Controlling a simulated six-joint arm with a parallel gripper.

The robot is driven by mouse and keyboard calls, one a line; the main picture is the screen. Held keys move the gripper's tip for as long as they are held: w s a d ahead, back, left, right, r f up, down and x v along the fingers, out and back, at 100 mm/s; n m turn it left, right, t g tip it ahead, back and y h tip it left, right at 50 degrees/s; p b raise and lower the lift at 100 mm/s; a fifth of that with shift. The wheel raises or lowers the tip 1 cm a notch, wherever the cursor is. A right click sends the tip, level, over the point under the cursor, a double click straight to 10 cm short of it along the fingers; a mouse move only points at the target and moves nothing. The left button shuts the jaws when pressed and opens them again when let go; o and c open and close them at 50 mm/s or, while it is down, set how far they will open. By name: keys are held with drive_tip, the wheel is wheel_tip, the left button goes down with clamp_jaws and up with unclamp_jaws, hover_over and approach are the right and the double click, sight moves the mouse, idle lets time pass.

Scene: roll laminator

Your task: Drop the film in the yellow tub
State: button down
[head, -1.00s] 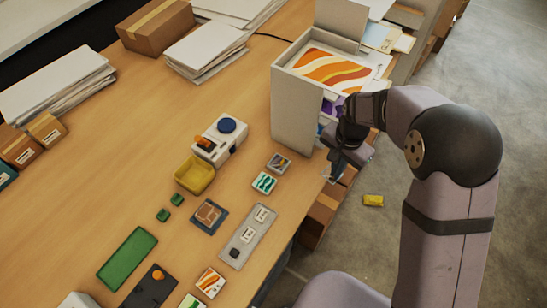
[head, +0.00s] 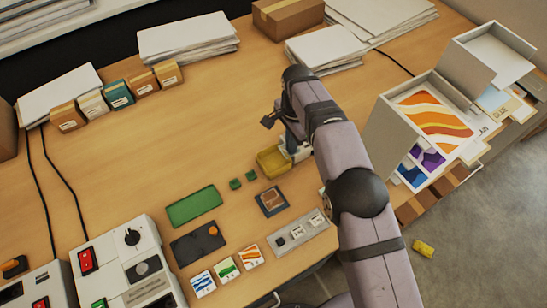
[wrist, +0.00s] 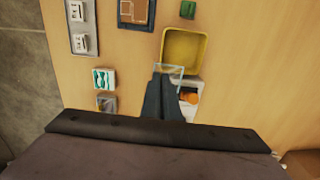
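The yellow tub (head: 272,160) sits on the table, with my gripper (head: 289,138) just above and beside it. In the wrist view the open tub (wrist: 201,48) looks empty where I can see into it. My gripper's dark fingers (wrist: 168,78) are close together on a clear, pale-edged square of film (wrist: 170,69). The film overlaps the tub's near rim in that view. How high it is above the tub I cannot tell. In the head view the film is too faint to make out.
A white device with an orange part (wrist: 190,98) stands against the tub, partly hidden by my fingers. A yellow object (head: 423,248) lies on the floor.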

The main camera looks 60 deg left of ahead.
drive_tip(key=s+a+f+b, duration=0.1)
drive_tip(key=s+f+b, duration=0.2)
drive_tip(key=f, duration=0.2)
drive_tip(key=shift+s+a, duration=0.15)
drive_tip(key=shift+a, duration=0.2)
idle(0.6)
drive_tip(key=c, duration=2)
unclamp_jaws()
drive_tip(key=shift+r+b, duration=1.1)
drive_tip(key=shift+r, duration=2.55)
